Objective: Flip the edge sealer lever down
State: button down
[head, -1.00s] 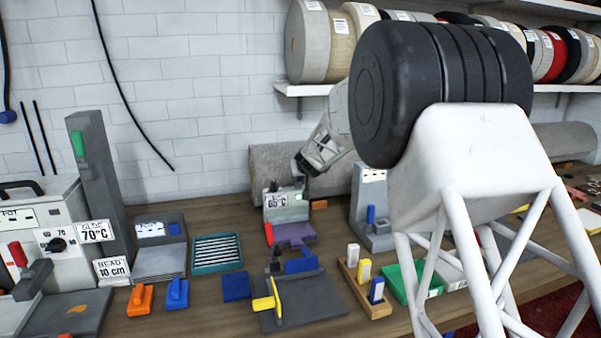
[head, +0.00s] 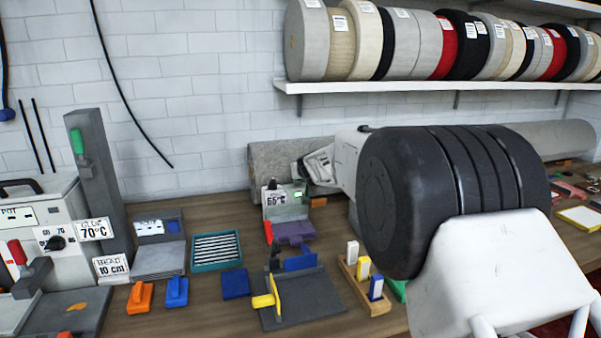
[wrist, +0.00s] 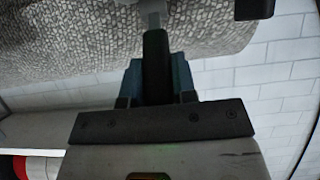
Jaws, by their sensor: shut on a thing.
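The device I take for the edge sealer (head: 287,207), grey with a 65 °C sign and a purple base, stands mid-bench against the back. A small red part (head: 268,231) shows at its left; I cannot tell whether this is the lever. My gripper (head: 298,172) is just above and behind the device's right side, tilted towards the left. In the wrist view, my gripper (wrist: 155,38) has its dark fingers closed at a narrow light grey piece (wrist: 153,13). I cannot tell whether that piece is the lever. The contact is hidden in the head view.
A rolled rug (head: 275,165) lies behind my gripper. A yellow-handled jig (head: 305,300), a teal tray (head: 217,250) and a wooden block holder (head: 368,296) are in front. A glue pot (head: 45,225) and tall grey post (head: 95,170) stand left.

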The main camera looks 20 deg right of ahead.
jog(key=shift+s+f+t, duration=0.1)
jog(key=shift+s+t, duration=0.05)
jog(key=shift+t, duration=0.15)
dwell(0.5)
jog(key=c, duration=0.9)
grip_release()
jog(key=shift+s, duration=0.1)
jog(key=shift+v, duration=3.8)
